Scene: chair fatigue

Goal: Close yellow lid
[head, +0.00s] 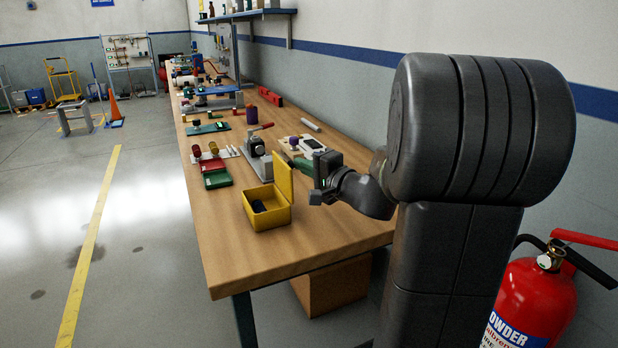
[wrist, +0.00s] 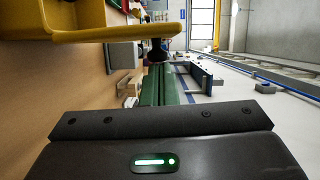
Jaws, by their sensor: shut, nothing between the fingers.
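The yellow box (head: 270,222) stands open near the front of the workbench in the head view. Its yellow lid (head: 284,180) stands upright at the box's right side. A small dark object (head: 258,206) lies inside the box. My gripper (head: 291,158) is shut and empty, with green fingers, behind and to the right of the lid. Part of the lid hides the fingertips, and I cannot tell whether they touch it. In the wrist view, yellow parts of the box or lid (wrist: 95,33) show at upper left, beside my shut green fingers (wrist: 157,84).
The wooden bench (head: 315,245) has clear room in front of the box. A red and green case (head: 216,181) and a grey clamp-like tool with a red handle (head: 256,146) stand behind the box. A white device (head: 312,143) lies beyond my gripper. A fire extinguisher (head: 535,295) stands at right.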

